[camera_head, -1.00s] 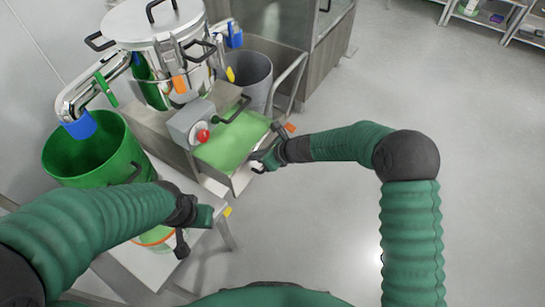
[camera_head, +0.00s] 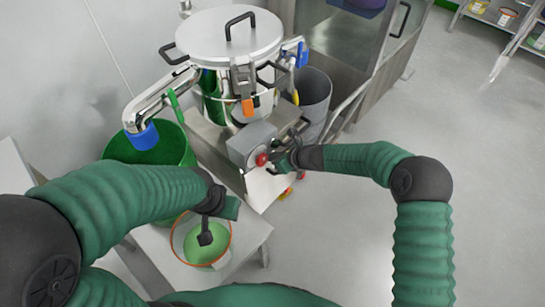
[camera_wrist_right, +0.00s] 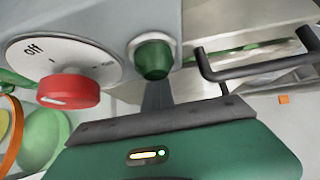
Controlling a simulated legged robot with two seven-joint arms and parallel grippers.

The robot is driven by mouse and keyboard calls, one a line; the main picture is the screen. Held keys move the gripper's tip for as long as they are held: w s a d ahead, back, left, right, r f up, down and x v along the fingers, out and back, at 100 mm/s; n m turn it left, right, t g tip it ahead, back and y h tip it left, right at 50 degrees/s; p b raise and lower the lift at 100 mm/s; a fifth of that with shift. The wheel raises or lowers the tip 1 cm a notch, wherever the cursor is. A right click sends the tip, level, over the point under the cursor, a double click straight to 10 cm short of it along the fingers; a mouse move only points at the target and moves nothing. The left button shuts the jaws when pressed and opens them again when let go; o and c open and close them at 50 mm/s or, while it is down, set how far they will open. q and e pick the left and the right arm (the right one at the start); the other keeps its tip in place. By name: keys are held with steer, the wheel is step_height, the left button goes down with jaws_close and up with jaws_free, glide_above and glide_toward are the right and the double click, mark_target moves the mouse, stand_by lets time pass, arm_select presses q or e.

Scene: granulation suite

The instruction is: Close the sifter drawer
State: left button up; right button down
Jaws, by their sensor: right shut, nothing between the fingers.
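The sifter is a steel drum (camera_head: 232,45) on a grey base with a control box (camera_head: 250,143). The box carries a red knob (camera_head: 261,159); the right wrist view shows this knob (camera_wrist_right: 68,91) on a dial marked "off", beside a green button (camera_wrist_right: 153,59). My right gripper (camera_head: 280,160) is shut and empty close to the box, its dark fingers (camera_wrist_right: 157,97) just below the button. A black bar handle (camera_wrist_right: 262,70) stands to their right. The drawer's green inside does not show in the head view; how far in it sits is unclear. My left gripper (camera_head: 207,230) hangs above a green-filled tub.
The orange-rimmed tub (camera_head: 230,246) stands on a low metal table (camera_head: 250,232). A green bin (camera_head: 172,146) is left of the sifter, a grey bin (camera_head: 316,95) right of it. A steel cabinet (camera_head: 350,45) stands behind. The floor on the right is clear.

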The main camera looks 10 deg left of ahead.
steer(key=shift+s, duration=0.15)
steer(key=shift+d+r, duration=0.15)
steer(key=shift+r, duration=0.1)
steer(key=p+v, duration=0.4)
steer(key=v, duration=1.2)
steer(key=s+d+r+n+g+h, duration=0.15)
steer(key=s+d+n+h, duration=0.65)
steer(key=s+d+n, duration=1.35)
step_height(320, 180, up, 21)
steer(key=w+n+p, duration=0.1)
steer(key=n+p, duration=0.1)
steer(key=p, duration=1.8)
steer(key=shift+g, duration=0.35)
steer(key=shift+a+f+n, duration=0.1)
steer(key=shift+n, duration=0.15)
